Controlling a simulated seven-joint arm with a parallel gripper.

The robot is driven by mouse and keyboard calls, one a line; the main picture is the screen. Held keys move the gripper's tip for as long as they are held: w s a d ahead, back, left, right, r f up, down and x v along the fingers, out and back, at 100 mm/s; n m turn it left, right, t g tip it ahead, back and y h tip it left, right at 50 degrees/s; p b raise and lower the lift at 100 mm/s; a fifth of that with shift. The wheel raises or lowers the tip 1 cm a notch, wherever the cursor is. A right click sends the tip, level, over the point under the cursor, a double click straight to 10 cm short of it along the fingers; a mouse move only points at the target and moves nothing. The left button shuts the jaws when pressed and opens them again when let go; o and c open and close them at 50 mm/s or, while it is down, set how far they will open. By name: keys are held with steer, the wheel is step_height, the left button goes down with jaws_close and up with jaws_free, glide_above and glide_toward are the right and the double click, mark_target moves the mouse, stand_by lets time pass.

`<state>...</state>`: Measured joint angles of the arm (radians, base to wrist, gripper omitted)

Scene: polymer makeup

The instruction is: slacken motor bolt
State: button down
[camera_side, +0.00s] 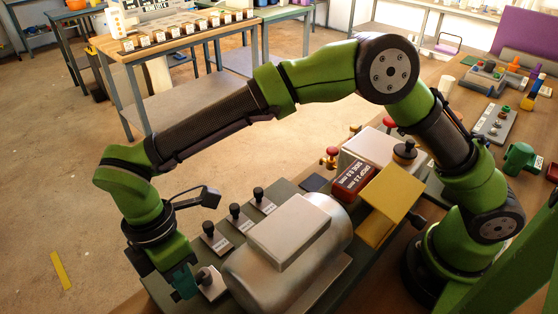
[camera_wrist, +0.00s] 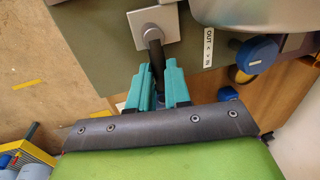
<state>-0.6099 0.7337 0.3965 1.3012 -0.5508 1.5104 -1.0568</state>
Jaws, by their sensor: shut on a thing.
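The silver motor (camera_side: 290,250) lies on a dark green base plate (camera_side: 155,290) in the side view; part of its body shows at the top of the wrist view (camera_wrist: 250,12). A square metal plate with a round grey bolt (camera_wrist: 149,30) is beside it; this plate also shows in the side view (camera_side: 212,286). A dark handle (camera_wrist: 156,55) runs from the bolt to my gripper (camera_wrist: 158,75). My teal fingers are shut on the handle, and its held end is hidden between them. In the side view my gripper (camera_side: 183,282) is low, beside the bolt plate.
A blue knob (camera_wrist: 257,54) with an OUT/IN label (camera_wrist: 208,48) is right of my fingers. Several black knobs (camera_side: 235,212) line the base plate. A red readout block (camera_side: 353,181) and a yellow block (camera_side: 391,205) stand behind the motor. Open floor is at left.

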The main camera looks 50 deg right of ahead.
steer(key=shift+r, duration=0.1)
steer(key=c, duration=1.1)
jaws_free()
steer(key=w+r, duration=0.1)
steer(key=r, duration=0.4)
steer(key=w+r, duration=0.1)
steer(key=r, duration=0.5)
steer(key=w+r, duration=0.1)
steer(key=r, duration=0.4)
steer(key=shift+w+r, duration=0.1)
steer(key=shift+r, duration=0.1)
